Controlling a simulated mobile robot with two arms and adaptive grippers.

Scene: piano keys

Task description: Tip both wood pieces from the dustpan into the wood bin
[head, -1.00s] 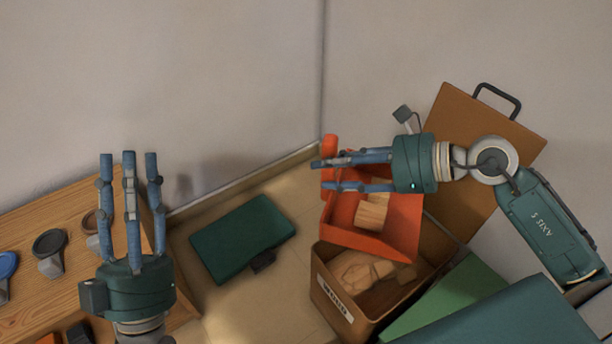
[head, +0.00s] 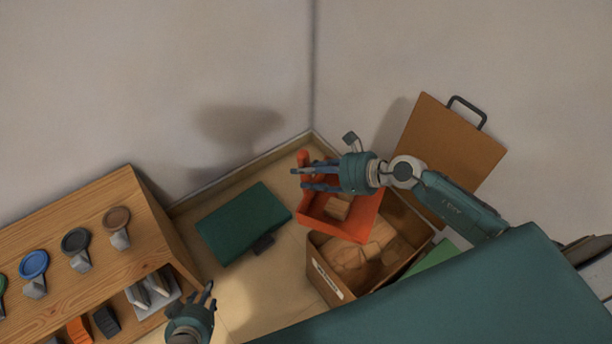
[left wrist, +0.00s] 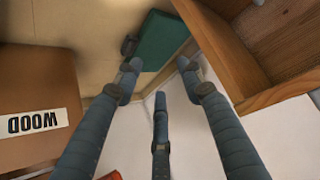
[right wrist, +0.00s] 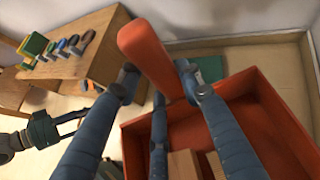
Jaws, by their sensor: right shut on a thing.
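The orange dustpan (head: 368,222) is over the back left of the wood bin (head: 328,277). My right gripper (head: 312,178) is shut on its upright handle (head: 303,160), also seen in the right wrist view (right wrist: 150,58). The brown bin has a WOOD label, also seen in the left wrist view (left wrist: 40,122), and holds several wood blocks (head: 358,257). My left gripper (head: 207,293) is open and empty, left of the bin.
A dark green flat object (head: 243,222) lies on the floor left of the bin. A wooden shelf unit (head: 80,260) with coloured round items stands at the left. A brown board with a handle (head: 455,145) leans on the wall behind my right arm. A green surface (head: 435,258) adjoins the bin.

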